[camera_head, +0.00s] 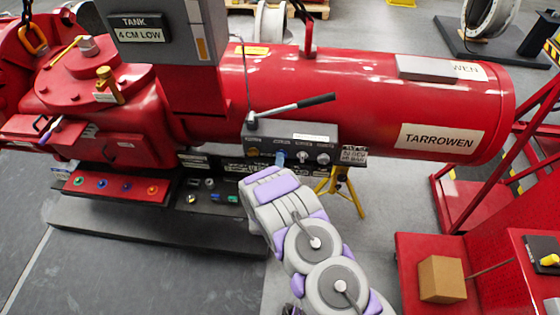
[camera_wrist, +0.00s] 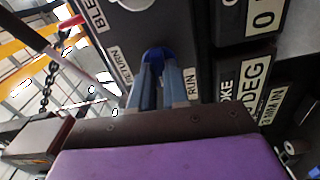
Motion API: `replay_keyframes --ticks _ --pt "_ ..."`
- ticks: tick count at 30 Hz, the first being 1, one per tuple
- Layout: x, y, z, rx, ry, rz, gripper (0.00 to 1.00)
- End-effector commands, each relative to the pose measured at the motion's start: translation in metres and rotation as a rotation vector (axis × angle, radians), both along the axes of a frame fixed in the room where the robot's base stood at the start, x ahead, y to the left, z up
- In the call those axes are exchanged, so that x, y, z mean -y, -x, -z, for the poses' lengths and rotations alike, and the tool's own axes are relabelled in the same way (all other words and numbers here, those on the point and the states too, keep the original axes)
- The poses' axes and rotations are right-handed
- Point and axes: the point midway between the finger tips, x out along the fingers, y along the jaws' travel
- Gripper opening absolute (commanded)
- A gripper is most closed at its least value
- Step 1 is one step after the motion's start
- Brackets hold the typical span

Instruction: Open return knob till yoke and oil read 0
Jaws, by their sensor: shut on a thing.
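The grey control panel (camera_head: 345,140) sits on the side of the red actuator. My gripper (camera_head: 279,165) reaches up to its left part. In the wrist view my gripper (camera_wrist: 157,82) is shut on a blue knob (camera_wrist: 157,53), with its fingers on either side. A RETURN label (camera_wrist: 122,63) is left of the knob and a RUN label (camera_wrist: 192,83) is right of it. The yoke display (camera_wrist: 255,80) is partly cut off, showing "OKE" and "DEG". A plate above it shows "0" (camera_wrist: 265,17). The tank sign (camera_head: 140,30) reads 4 CM LOW.
A lever with a black handle (camera_head: 317,100) crosses above the panel. Pale knobs (camera_head: 302,155) are right of my gripper. A yellow stand (camera_head: 343,187) is below. A red cart with a cardboard box (camera_head: 441,279) stands lower right. Open floor lies lower left.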

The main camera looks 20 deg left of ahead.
Motion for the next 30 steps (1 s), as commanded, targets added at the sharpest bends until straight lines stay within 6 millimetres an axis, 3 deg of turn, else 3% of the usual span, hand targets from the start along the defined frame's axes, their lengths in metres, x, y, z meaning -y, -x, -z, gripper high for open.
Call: replay_keyframes --ticks 11,12,20,30 --pt "-0.0024 0.0032 0.0046 -0.008 0.01 -0.009 0.0" --pt "-0.0024 0.0032 0.0047 -0.009 0.01 -0.009 0.16" --pt "-0.0015 0.0023 0.0023 -0.004 0.007 -0.005 0.4" --pt "0.0031 0.007 -0.0004 -0.002 0.003 -0.003 0.4"
